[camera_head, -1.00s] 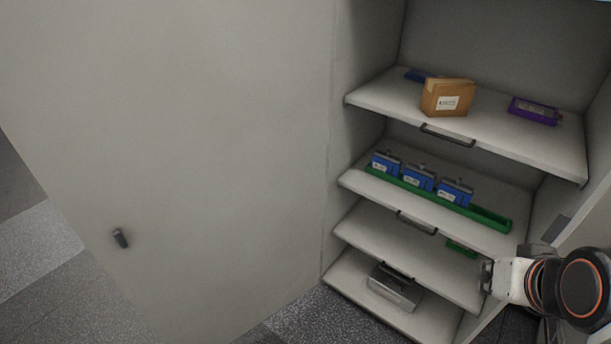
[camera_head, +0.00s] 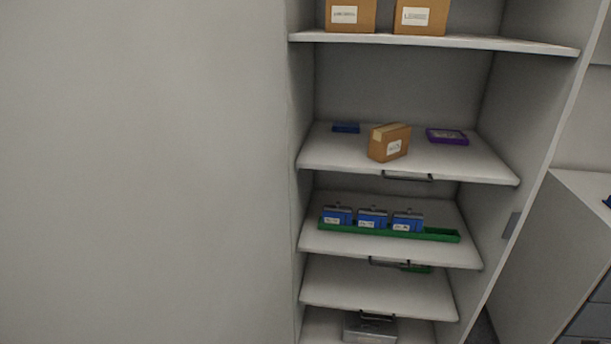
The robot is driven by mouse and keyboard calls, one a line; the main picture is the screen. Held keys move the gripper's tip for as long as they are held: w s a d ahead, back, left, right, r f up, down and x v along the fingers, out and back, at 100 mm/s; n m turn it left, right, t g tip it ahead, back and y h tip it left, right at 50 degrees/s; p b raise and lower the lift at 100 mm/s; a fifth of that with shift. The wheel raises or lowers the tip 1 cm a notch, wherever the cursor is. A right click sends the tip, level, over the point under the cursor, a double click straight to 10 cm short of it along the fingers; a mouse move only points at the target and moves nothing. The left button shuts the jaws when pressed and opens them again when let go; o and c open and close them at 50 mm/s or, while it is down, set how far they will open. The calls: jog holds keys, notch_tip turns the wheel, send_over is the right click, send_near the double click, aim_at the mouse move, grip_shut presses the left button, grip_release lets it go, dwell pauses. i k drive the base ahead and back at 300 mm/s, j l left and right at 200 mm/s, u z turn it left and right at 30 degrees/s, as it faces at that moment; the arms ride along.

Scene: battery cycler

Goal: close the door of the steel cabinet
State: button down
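The steel cabinet (camera_head: 512,150) stands open in the head view, with its shelves exposed. Its pale grey door (camera_head: 140,170) is swung wide open and fills the left half of the view. The door's handle is not visible now. A dark catch plate (camera_head: 511,225) sits on the cabinet's right side wall. My gripper is out of view, so its distance to the door cannot be seen.
Shelves hold cardboard boxes (camera_head: 389,143), a purple tray (camera_head: 447,136), blue battery units (camera_head: 372,217) in a green tray (camera_head: 440,235), and a metal box (camera_head: 369,328) at the bottom. All lie within the shelves. A grey drawer unit (camera_head: 580,240) stands at right.

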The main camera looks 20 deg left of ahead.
aim_at(144, 188)
jog(key=k+j, duration=0.35)
jog(key=j, duration=0.15)
jog(key=k+j, duration=0.3)
jog(key=j, duration=0.2)
jog(key=k+j, duration=0.35)
jog(key=j, duration=0.15)
jog(key=k+j, duration=0.35)
jog(key=j, duration=0.15)
jog(key=k+j, duration=0.35)
jog(key=j, duration=0.15)
jog(key=k+j, duration=0.15)
jog(key=j, duration=0.2)
jog(key=k+j, duration=0.2)
jog(key=j, duration=0.15)
jog(key=i+j+z, duration=0.1)
jog(key=i+j, duration=0.05)
jog(key=j, duration=0.05)
